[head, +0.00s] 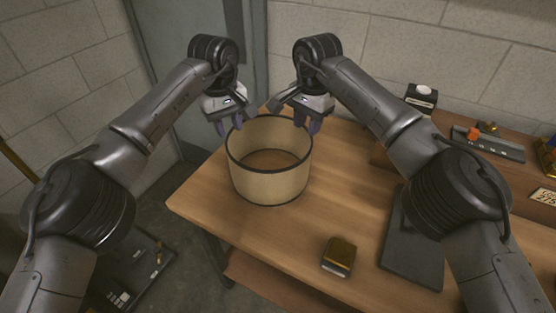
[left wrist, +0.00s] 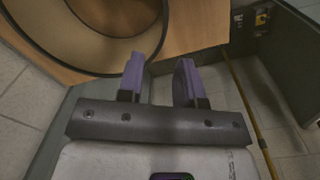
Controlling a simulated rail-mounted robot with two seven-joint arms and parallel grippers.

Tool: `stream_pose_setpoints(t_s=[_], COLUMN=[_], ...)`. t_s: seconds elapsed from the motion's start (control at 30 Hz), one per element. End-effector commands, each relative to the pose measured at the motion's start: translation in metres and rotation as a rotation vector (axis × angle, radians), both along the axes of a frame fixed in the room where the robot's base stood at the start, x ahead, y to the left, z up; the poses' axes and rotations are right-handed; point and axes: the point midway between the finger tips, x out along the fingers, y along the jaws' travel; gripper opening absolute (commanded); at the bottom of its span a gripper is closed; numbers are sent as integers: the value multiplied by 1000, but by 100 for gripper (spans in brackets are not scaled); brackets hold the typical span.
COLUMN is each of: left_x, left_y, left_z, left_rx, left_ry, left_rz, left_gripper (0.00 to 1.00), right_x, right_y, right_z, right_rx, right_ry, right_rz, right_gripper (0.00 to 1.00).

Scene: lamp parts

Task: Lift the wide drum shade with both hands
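The wide drum shade (head: 270,180) is a cream, open-topped cylinder with dark rims. It stands upright on the wooden table near its far left corner. In the left wrist view its dark rim and inner wall (left wrist: 55,48) fill the upper left. My left gripper (head: 229,124) is open at the shade's far left rim. In the left wrist view its purple fingers (left wrist: 160,78) are apart with nothing visible between them; one fingertip overlaps the rim in the picture, and contact is unclear. My right gripper (head: 307,121) is open at the far right rim; contact is unclear.
A small brass-topped block (head: 339,256) and a dark flat slab (head: 412,240) lie on the table (head: 220,210) right of the shade. A black-and-white box (head: 421,97) and a tray of small parts (head: 488,143) stand at the back right. A wall is behind.

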Motion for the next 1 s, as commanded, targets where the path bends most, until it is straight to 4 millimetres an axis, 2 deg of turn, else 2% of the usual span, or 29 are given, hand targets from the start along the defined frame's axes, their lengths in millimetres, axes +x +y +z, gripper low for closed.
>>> stream_pose_setpoints(t_s=[0.2, 0.43, 0.57, 0.77, 1.0], left_x=[-3, -3, -3, -3, -3], left_y=[0, 0, 0, 0, 0], left_z=[8, 7, 0, -27, -71], left_rx=[35, 32, 32, 31, 31], left_ry=[3, 4, 5, 6, 6], left_rz=[-10, -10, -10, -11, -9], left_gripper=[33, 33, 33, 33, 33], right_x=[-2, -2, -2, -3, -3], right_y=[-6, -6, -6, -6, -6], right_z=[2, 2, -5, -33, -76], right_rx=[-34, -31, -31, -30, -30], right_ry=[16, 15, 16, 18, 16], right_rz=[15, 14, 15, 16, 14], right_gripper=[33, 33, 33, 33, 33])
